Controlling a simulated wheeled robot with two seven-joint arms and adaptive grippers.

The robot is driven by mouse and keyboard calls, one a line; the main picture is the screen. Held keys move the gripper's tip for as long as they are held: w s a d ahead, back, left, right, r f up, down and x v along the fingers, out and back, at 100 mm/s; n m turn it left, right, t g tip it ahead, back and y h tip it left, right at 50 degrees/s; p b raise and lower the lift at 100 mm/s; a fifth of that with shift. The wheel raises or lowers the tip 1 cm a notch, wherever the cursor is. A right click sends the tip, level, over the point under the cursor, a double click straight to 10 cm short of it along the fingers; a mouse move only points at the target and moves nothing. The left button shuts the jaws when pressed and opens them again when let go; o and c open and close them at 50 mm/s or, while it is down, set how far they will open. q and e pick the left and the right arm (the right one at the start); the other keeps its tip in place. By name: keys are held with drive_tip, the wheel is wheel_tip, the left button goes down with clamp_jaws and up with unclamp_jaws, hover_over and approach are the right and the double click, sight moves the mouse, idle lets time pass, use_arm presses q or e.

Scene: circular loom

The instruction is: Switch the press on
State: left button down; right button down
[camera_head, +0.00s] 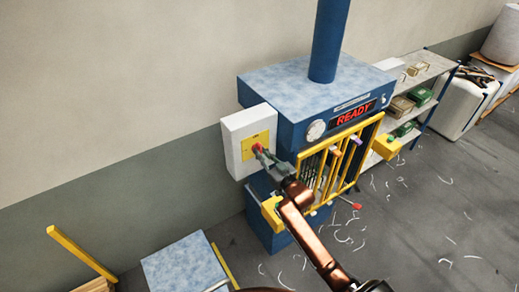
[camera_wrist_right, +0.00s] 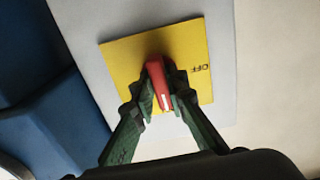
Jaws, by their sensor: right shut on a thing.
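The press (camera_head: 285,90) is a blue machine with a pale speckled top, a yellow barred guard (camera_head: 330,165) and a red "READY" display (camera_head: 354,113). A white switch box (camera_head: 236,135) on its left side carries a yellow plate with a red handle (camera_head: 257,148). My right gripper (camera_head: 261,153) is at this handle. In the right wrist view, the green fingers of my right gripper (camera_wrist_right: 161,92) are shut on the red handle (camera_wrist_right: 158,80), in front of the yellow plate (camera_wrist_right: 118,55). "OFF" is printed right of the handle. My left gripper is not in view.
A shelf unit (camera_head: 425,68) with several boxes stands right of the press. A pale-topped block (camera_head: 180,265) and a leaning yellow bar (camera_head: 80,252) are at lower left. White scraps litter the grey floor (camera_head: 410,220).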

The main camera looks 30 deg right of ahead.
drive_tip(key=c, duration=1.9)
unclamp_jaws()
drive_tip(key=shift+c, duration=0.2)
drive_tip(key=shift+s, duration=0.1)
drive_tip(key=s, duration=0.6)
drive_tip(key=shift+s+d, duration=0.25)
drive_tip(key=shift+s, duration=0.15)
